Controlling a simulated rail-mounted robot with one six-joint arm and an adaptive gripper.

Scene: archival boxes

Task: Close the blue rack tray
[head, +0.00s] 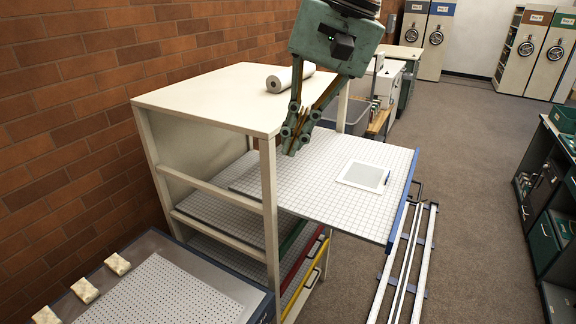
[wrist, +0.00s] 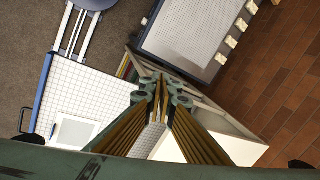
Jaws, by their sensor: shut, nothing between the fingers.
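The blue rack tray (head: 330,200) is pulled out of the cream rack (head: 205,100). It has a white grid surface, a blue front edge (head: 402,205) and a dark handle (head: 418,190). In the wrist view the tray (wrist: 100,95) lies at the left, with its handle (wrist: 28,120) at the far left. A flat white framed panel (head: 363,176) rests on the tray. My gripper (head: 290,152) is shut and empty, pointing down beside the rack's front post. It appears above the tray's inner part, well behind the blue edge. In the wrist view the fingertips (wrist: 160,88) meet at the centre.
A white roll (head: 290,79) lies on the rack top. Green, red and yellow tray fronts (head: 305,268) sit lower in the rack. A rail (head: 405,265) runs on the floor to the right. A perforated table (head: 165,290) stands front left.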

